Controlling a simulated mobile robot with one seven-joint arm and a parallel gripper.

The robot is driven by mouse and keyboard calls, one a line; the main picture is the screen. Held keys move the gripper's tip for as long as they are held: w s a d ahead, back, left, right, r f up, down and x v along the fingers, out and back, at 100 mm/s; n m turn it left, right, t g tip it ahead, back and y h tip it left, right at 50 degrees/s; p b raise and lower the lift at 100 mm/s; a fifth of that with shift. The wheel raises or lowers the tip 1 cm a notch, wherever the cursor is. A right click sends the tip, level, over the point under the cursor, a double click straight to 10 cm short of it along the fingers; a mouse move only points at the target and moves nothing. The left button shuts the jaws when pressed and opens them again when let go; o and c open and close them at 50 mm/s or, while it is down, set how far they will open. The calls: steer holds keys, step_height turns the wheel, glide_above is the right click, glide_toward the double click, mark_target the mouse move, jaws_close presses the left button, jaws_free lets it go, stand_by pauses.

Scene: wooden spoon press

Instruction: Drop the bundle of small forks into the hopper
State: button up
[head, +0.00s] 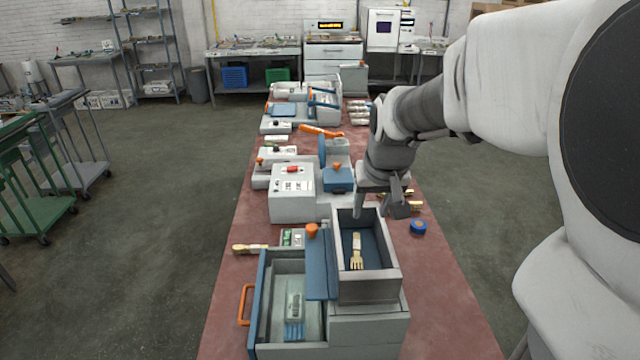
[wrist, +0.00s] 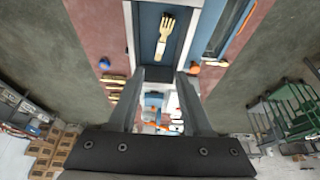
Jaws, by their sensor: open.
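The bundle of small forks (head: 356,250) is pale wood with its tines toward the camera. It lies on the blue floor inside the grey, open-topped hopper (head: 368,291). In the wrist view the forks (wrist: 165,38) lie between the hopper's pale side walls (wrist: 130,30), apart from my fingers. My gripper (head: 381,207) is above the hopper's far right corner. In the wrist view my gripper (wrist: 162,75) has its two fingers spread with nothing between them. I cannot tell how many forks are in the bundle.
An open drawer-like bay (head: 285,325) with an orange handle (head: 244,305) stands left of the hopper. A wooden bundle (head: 250,248) lies on the red table's left edge. A blue roll (head: 418,227) sits right of the hopper. Grey machines (head: 291,200) fill the table behind.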

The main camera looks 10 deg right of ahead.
steer(key=s+a+r+n, duration=0.1)
steer(key=s+a, duration=0.3)
steer(key=s, duration=0.5)
steer(key=s+a+r+n+t, duration=0.1)
steer(key=s+a, duration=0.3)
steer(key=s, duration=0.5)
steer(key=shift+s+a+r+y, duration=0.2)
steer(key=shift+r+y, duration=0.2)
steer(key=shift+r, duration=0.5)
